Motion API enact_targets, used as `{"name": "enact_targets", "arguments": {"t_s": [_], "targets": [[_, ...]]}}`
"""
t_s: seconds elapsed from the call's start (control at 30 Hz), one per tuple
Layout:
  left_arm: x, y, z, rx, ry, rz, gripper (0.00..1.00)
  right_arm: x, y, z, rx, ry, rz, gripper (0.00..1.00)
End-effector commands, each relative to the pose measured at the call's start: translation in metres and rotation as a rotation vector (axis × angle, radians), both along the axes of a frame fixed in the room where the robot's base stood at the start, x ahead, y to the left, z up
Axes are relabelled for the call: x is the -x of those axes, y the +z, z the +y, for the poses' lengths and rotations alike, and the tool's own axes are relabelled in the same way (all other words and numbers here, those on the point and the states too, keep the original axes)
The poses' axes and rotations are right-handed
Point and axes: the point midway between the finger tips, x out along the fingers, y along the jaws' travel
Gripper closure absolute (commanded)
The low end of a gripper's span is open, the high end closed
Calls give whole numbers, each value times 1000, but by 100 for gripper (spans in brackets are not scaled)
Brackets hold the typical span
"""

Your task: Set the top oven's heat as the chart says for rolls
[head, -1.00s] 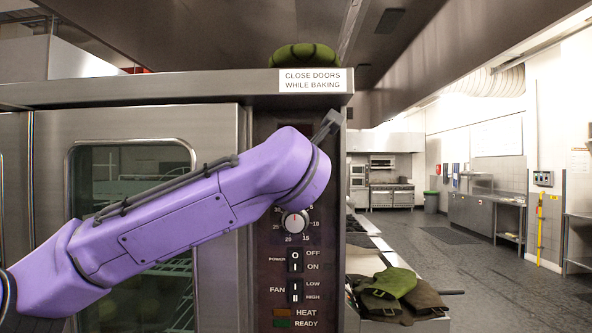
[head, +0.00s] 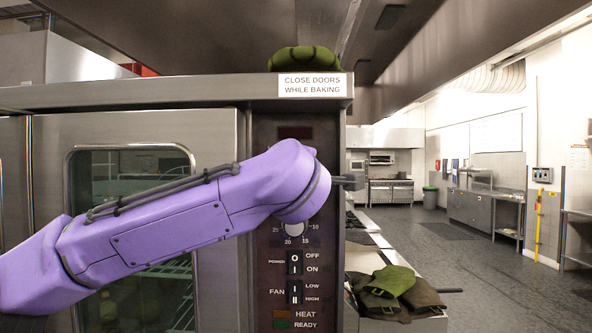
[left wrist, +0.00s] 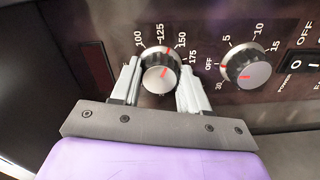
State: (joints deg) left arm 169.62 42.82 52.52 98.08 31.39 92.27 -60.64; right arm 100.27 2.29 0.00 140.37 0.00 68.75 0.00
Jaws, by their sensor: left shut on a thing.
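In the left wrist view my left gripper (left wrist: 158,74) is shut on the heat knob (left wrist: 158,60), one finger on each side. The knob is silver with a red mark. Around it show the figures 100, 125, 150 and 175; the red mark points roughly between 125 and 150, and I cannot read it exactly. In the head view the top oven's control panel (head: 266,260) is partly covered by my left arm, which hides the heat knob and the fingers. My right gripper and the chart are not in view.
A timer knob (left wrist: 246,68) with OFF, 5, 10, 15 and 30 sits close beside my gripper; it also shows just below my arm in the head view (head: 293,231). Power and fan switches (head: 295,263) are below. Folded cloths (head: 390,288) lie on a counter at right.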

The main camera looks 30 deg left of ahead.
Motion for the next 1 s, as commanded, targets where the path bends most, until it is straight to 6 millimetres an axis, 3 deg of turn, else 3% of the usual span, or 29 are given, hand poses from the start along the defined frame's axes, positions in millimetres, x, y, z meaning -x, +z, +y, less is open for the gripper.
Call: {"name": "enact_targets", "arguments": {"t_s": [0.43, 1.0], "targets": [[0, 0, 0, -189, 0, 115, 86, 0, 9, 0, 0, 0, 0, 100], [0, -1, 0, -217, 0, 133, 86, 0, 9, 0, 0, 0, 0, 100]]}}
